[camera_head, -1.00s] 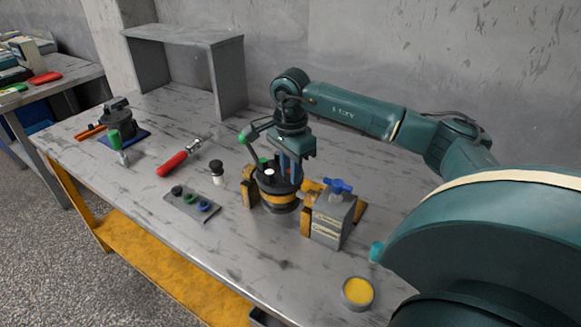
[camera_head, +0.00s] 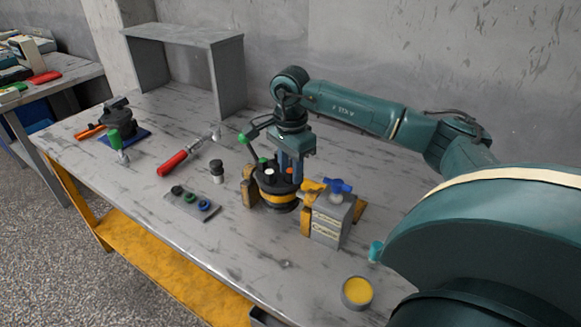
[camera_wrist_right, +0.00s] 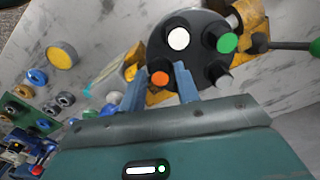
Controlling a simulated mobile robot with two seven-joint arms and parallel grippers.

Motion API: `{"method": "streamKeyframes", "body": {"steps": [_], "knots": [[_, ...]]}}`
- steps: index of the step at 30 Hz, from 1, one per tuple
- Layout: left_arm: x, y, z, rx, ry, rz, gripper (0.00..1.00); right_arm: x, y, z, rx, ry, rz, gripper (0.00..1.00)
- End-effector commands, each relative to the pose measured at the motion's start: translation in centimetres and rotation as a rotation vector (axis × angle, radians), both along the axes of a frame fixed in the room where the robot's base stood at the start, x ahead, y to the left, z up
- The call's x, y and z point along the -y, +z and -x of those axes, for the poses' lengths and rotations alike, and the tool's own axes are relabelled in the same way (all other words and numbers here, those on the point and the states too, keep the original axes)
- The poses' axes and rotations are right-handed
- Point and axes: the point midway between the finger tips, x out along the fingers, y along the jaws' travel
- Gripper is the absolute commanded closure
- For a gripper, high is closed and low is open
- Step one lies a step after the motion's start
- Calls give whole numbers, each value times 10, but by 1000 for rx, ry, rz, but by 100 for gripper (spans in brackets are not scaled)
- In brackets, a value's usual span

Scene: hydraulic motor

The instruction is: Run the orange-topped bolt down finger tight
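The motor (camera_head: 279,199) stands upright on the bench, dark with a yellow band, and shows from above in the wrist view (camera_wrist_right: 192,47). Its top carries an orange-topped bolt (camera_wrist_right: 160,78), a white-topped one (camera_wrist_right: 178,39), a green-topped one (camera_wrist_right: 227,43) and a dark one (camera_wrist_right: 217,71). The orange top also shows in the head view (camera_head: 290,172). My right gripper (camera_wrist_right: 159,84) points down over the motor, fingers spread either side of the orange top, with a visible gap at each side. The bolt's shank is hidden. My left gripper is not in view.
Yellow blocks (camera_head: 248,186) flank the motor. A grey box with a blue handle (camera_head: 330,220) stands close on its right. A yellow-filled dish (camera_head: 357,291) sits near the front edge. A plate of rings (camera_head: 192,203), a small bottle (camera_head: 216,171) and a red-handled tool (camera_head: 174,163) lie left.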

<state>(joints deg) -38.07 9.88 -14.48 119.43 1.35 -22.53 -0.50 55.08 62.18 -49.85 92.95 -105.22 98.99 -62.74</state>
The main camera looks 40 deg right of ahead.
Motion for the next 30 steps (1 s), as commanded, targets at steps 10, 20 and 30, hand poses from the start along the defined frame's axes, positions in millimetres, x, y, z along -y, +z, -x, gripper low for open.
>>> {"method": "streamKeyframes", "body": {"steps": [10, 20, 30], "knots": [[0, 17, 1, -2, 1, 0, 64, 0, 25, 0, 1, 0, 0, 68], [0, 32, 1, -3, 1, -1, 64, 0, 44, 0, 2, 0, 0, 68], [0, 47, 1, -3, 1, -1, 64, 0, 65, 0, 1, 0, 0, 68]]}}
